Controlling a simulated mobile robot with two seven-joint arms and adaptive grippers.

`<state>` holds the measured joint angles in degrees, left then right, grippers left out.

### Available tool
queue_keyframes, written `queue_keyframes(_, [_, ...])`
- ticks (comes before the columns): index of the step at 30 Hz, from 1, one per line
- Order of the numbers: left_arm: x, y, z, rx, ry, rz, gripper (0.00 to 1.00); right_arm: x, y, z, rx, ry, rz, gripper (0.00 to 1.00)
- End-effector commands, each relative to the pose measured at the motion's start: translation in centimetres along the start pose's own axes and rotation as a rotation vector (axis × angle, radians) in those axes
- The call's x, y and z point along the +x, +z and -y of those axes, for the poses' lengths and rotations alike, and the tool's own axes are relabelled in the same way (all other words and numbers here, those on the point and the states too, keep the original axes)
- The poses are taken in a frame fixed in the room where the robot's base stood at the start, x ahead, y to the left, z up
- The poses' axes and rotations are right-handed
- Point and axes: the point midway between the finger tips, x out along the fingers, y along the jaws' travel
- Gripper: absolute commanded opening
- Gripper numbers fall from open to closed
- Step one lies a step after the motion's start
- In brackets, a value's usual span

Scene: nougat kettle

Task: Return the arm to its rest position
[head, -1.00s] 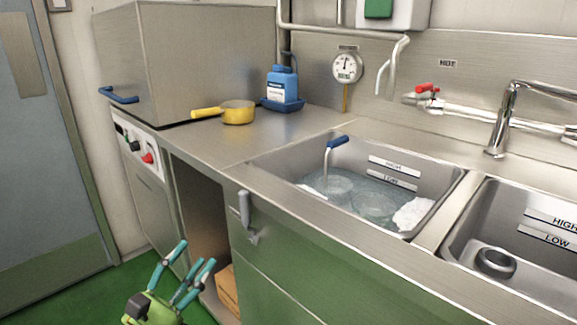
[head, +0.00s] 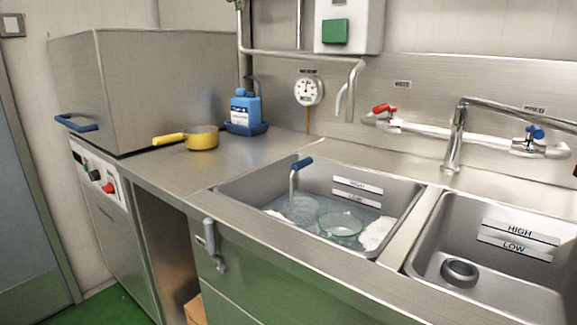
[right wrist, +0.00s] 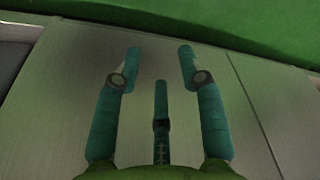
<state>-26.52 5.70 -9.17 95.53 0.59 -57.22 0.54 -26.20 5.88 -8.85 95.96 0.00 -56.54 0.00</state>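My right gripper (right wrist: 160,62) shows only in the right wrist view. Its teal fingers are spread apart with nothing between them, in front of a plain grey panel. Neither gripper shows in the head view now, and my left gripper is in no view.
The left sink basin (head: 232,196) holds water, glass bowls (head: 341,224) and a blue-handled tool (head: 294,180). The right basin (head: 420,262) holds a grey ring (head: 459,272). A yellow pan (head: 202,138) and blue bottle (head: 245,106) stand on the counter (head: 165,172). Green floor (right wrist: 250,25) shows in the wrist view.

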Motion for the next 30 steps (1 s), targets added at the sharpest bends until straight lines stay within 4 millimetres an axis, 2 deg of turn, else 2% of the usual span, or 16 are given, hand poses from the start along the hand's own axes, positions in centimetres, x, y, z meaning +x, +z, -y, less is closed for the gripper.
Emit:
queue_keyframes(1, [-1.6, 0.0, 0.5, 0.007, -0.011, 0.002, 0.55, -1.5, 0.7, 0.0, -0.002, -0.001, 0.020, 0.40])
queue_keyframes(8, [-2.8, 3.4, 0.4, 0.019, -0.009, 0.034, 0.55, -2.7, 4.1, 0.2, -0.009, -0.005, 0.055, 0.40])
queue_keyframes(18, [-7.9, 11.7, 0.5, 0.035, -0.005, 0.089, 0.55, -8.0, 12.4, 0.2, -0.024, -0.011, 0.114, 0.40])
queue_keyframes(21, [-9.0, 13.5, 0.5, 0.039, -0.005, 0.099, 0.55, -9.1, 14.1, 0.1, -0.027, -0.011, 0.123, 0.40])
queue_keyframes(25, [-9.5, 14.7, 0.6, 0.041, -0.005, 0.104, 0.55, -9.7, 15.4, 0.1, -0.029, -0.012, 0.128, 0.40])
queue_keyframes(30, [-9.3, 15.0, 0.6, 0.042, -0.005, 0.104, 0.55, -9.5, 15.7, 0.1, -0.030, -0.012, 0.128, 0.40])
